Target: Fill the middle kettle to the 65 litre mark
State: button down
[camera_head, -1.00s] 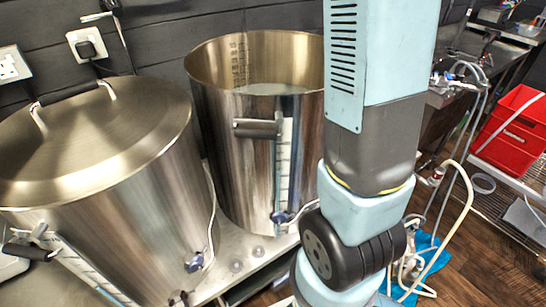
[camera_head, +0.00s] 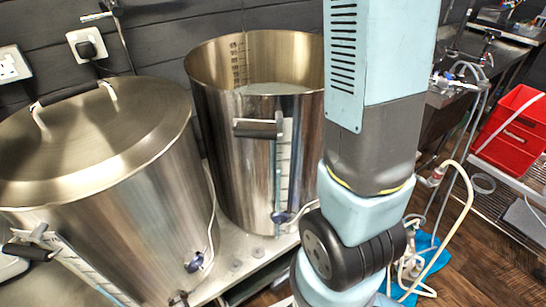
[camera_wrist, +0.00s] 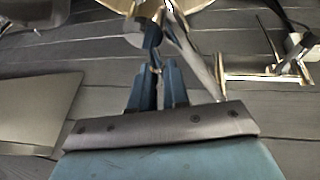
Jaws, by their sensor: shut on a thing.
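The open middle kettle (camera_head: 215,130) is a tall steel pot without a lid in the head view. Pale liquid (camera_head: 275,89) stands inside it, below the rim. A scale (camera_head: 239,62) is marked on its inner wall; its figures are too small to read surely. A sight tube with a strip scale (camera_head: 284,165) runs down its front. My gripper (camera_wrist: 158,68) shows in the wrist view, its blue fingers close together. They are shut on a small part of what looks like a blue-handled tap (camera_wrist: 152,36). In the head view my arm hides the gripper.
A lidded steel kettle (camera_head: 100,140) stands left of the open one, on the same metal stand (camera_head: 240,266). A pale hose (camera_head: 463,205) loops down at the right by a blue cloth (camera_head: 428,247). A red crate (camera_head: 510,130) sits on a shelf farther right.

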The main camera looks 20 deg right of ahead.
jog(key=a+n+y, duration=0.1)
jog(key=n, duration=0.1)
jog(key=s+a+n+y, duration=0.1)
jog(key=n, duration=0.2)
jog(key=shift+s+a+n, duration=0.1)
jog(key=shift+a+n, duration=0.05)
jog(key=shift+n, duration=0.15)
jog(key=c, duration=1)
grip_release()
jog(key=v, duration=1.4)
jog(key=s+f+m, duration=0.2)
jog(key=s+f, duration=0.8)
jog(key=f, duration=0.2)
jog(key=s+f+m, duration=0.3)
jog(key=s+f, duration=0.7)
jog(key=f, duration=0.3)
jog(key=s+f+m, duration=0.3)
jog(key=s+f, duration=0.7)
jog(key=f, duration=0.3)
jog(key=shift+s+d+f+t+h, duration=0.25)
jog(key=shift+s+d+t+h, duration=0.1)
jog(key=shift+d+t+h, duration=0.05)
